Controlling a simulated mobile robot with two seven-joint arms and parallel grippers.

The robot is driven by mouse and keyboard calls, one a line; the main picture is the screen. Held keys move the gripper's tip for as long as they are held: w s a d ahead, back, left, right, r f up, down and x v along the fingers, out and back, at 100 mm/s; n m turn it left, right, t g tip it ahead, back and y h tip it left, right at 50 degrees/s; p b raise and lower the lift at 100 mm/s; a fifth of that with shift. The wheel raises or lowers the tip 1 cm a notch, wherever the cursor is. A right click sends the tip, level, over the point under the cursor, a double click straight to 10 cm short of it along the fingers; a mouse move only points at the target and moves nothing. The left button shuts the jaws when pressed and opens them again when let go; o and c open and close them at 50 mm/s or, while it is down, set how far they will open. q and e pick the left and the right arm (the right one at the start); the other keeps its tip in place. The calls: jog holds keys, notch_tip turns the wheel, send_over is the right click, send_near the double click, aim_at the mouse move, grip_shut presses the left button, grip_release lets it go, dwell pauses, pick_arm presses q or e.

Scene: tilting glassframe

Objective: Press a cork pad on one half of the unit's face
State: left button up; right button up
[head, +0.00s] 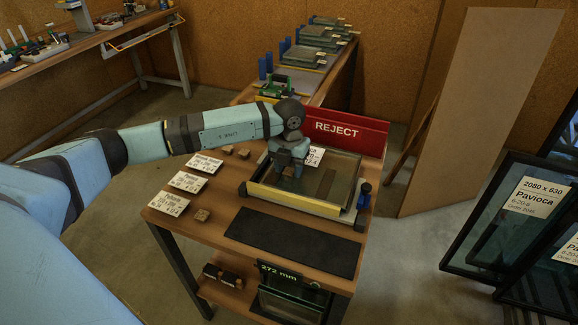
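The glass unit (341,180) lies flat in a shallow yellow-edged frame (293,199) on the wooden table. My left gripper (288,172) points down over the left half of its face, at or just above the glass. Its fingers are small and dark here, so I cannot tell whether they are shut or hold a pad. A small brown cork-like block (202,215) sits at the table's left front. Two more such blocks, a left one (227,150) and a right one (244,153), lie farther back. My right gripper is not in view.
A red REJECT board (345,130) stands behind the unit. White label cards, one of them at the left (188,182), line the table. A dark mat (292,242) lies in front, and a blue-topped post (364,192) stands at the right. Framed glass panes (520,225) lean farther right.

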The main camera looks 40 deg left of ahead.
pick_arm(q)
jog(key=shift+o, duration=0.7)
